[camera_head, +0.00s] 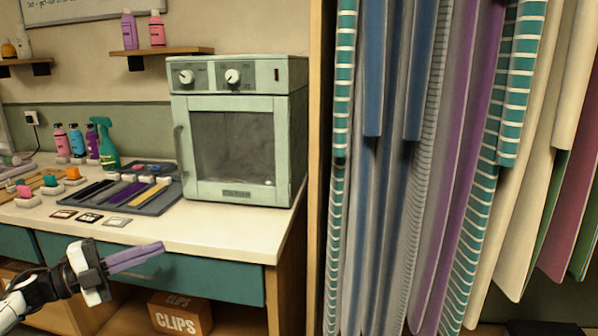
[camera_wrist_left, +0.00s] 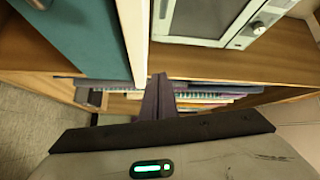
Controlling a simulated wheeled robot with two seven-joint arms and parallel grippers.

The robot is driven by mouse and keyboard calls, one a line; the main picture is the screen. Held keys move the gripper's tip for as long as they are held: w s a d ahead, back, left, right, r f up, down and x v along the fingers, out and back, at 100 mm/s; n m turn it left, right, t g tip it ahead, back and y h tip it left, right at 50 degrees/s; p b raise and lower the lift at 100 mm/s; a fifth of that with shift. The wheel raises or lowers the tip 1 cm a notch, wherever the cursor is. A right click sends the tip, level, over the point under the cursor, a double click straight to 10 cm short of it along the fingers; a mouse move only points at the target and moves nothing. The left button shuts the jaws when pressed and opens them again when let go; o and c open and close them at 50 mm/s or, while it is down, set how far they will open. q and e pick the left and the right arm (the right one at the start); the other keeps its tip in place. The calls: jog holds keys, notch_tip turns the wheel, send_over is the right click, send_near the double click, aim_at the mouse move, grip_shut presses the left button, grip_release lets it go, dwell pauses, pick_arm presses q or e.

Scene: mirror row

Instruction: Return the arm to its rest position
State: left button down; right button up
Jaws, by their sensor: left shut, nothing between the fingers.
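My left gripper (camera_head: 160,248) comes in from the lower left of the head view, in front of the teal drawer fronts and below the counter's front edge. Its two purple-grey fingers lie together, with nothing between them. In the left wrist view the closed fingers (camera_wrist_left: 156,98) point away from the camera, with the counter side and lower shelf beyond them. My right gripper does not show in either view.
A pale green cabinet oven (camera_head: 238,130) stands on the white counter (camera_head: 215,225). A dark tray (camera_head: 160,203), bottles and small items sit to its left. A box marked CLIPS (camera_head: 180,315) is below.

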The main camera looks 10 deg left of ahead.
pick_arm(q)
jog(key=s+d+f+n+t+y+p, duration=0.1)
jog(key=s+d+f+n+y, duration=0.2)
jog(key=s+d+f+n, duration=0.5)
jog(key=s+d+f+n+t+y+p, duration=0.15)
jog(key=d+f+n+y, duration=0.3)
jog(key=d+f, duration=0.7)
jog(key=s+d+f+n+g+y, duration=0.1)
jog(key=s+d+f+n+g, duration=0.2)
jog(key=s, duration=0.9)
jog(key=s+d+f+n+g+y+p, duration=0.1)
jog(key=s+f+n, duration=0.4)
jog(key=s, duration=0.6)
jog(key=shift+s+d+f+n+g+y, duration=0.35)
jog(key=shift+d+n+g+y, duration=0.4)
jog(key=shift+d+n+g, duration=0.4)
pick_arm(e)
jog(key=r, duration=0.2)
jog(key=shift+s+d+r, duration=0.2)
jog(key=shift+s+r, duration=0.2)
pick_arm(q)
jog(key=shift+a, duration=0.2)
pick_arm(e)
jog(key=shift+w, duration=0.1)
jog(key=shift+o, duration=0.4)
